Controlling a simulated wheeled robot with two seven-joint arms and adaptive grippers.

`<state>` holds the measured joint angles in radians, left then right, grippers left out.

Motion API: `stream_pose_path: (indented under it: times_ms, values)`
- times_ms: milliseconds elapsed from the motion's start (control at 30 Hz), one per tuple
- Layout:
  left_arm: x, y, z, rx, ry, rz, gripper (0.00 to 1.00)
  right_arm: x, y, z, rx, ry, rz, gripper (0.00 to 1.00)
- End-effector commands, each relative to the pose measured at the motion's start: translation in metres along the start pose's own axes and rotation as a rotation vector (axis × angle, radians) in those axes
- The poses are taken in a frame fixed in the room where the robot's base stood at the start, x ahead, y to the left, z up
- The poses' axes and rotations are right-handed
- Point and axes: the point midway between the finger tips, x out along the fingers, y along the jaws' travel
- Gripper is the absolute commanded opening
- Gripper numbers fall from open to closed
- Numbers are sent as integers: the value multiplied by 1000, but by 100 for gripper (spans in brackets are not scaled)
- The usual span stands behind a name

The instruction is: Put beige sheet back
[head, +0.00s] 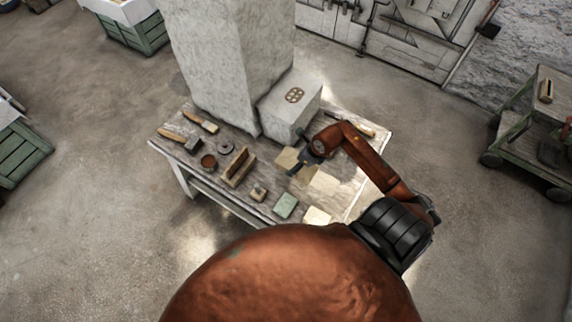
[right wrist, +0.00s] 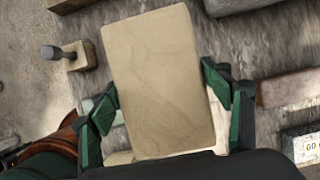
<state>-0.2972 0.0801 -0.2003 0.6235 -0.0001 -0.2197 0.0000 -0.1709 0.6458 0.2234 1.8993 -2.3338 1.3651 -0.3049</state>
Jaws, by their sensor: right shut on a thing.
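The beige sheet (right wrist: 158,80) fills the middle of the right wrist view, tilted slightly, between the green fingers of my right gripper (right wrist: 168,108). My right gripper is shut on it. In the head view the right gripper (head: 297,166) is over the worktable, and the held sheet (head: 287,158) shows beside its fingers. Two more pale sheets lie on the table, one (head: 325,182) right of the gripper and one (head: 317,215) at the near edge. My left gripper is not in view.
The worktable (head: 345,203) carries a grey stone block (head: 292,108) behind the gripper, a wooden trough (head: 238,167), a knobbed block (head: 258,192), a green block (head: 286,205), a cup (head: 208,161) and brushes (head: 201,122). A tall pillar (head: 225,60) stands behind.

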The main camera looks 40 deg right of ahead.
Motion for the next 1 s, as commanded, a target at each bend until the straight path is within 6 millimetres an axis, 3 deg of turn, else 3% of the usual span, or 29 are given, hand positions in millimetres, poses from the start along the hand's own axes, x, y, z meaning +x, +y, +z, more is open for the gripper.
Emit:
stream_pose_path:
  times_ms: [100, 200, 500, 633, 1000]
  values:
    - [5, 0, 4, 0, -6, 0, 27, 30, 0, 9, 4, -3, 5, 35]
    - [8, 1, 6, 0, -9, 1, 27, 47, -1, 14, 2, -3, 3, 35]
    - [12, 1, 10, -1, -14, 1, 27, 75, -2, 23, 1, -2, 3, 35]
    - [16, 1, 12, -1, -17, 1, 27, 93, -1, 13, 3, 0, 3, 35]
    - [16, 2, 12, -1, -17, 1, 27, 100, -3, 10, -2, -2, -1, 35]
